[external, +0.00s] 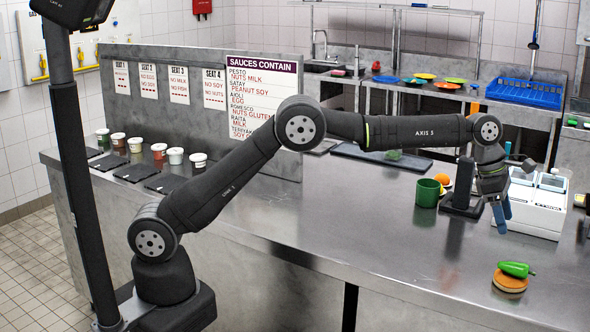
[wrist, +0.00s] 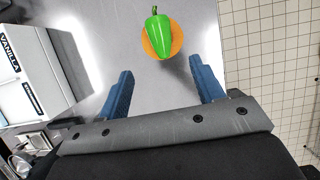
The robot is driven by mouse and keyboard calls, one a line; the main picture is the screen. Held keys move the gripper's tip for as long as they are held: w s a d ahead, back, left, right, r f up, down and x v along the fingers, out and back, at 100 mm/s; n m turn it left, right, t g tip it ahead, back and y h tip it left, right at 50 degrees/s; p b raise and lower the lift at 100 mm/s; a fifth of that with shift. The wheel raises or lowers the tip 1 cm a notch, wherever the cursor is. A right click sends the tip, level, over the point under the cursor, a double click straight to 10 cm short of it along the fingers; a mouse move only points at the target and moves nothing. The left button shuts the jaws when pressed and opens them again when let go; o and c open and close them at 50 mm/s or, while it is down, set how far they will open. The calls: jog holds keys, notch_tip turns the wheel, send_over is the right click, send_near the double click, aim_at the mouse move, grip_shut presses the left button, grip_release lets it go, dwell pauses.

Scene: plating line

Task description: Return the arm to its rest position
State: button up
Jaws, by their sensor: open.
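My arm reaches out over the steel counter (external: 370,240), with the wrist bent down. My gripper (external: 502,216) hangs above the counter beside the white machine. In the wrist view its two blue fingers (wrist: 160,70) are spread apart with nothing between them. A green pepper (external: 517,268) lies on a round orange-brown piece (external: 509,284) near the counter's right front. The pepper (wrist: 158,35) and the round piece (wrist: 178,38) also show in the wrist view, ahead of the fingertips and apart from them.
A white machine (external: 532,206) stands right of my gripper. A black stand (external: 461,205), a green mug (external: 426,193) and an orange item (external: 438,179) are to its left. A grey partition (external: 200,80) with signs and several small cups line the left. The counter's front middle is clear.

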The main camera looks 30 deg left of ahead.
aim_at(513, 262)
jog(key=x, duration=1.2)
jog(key=shift+f, duration=0.25)
notch_tip(513, 262, up, 3)
jog(key=shift+f, duration=0.25)
jog(key=shift+r, duration=0.85)
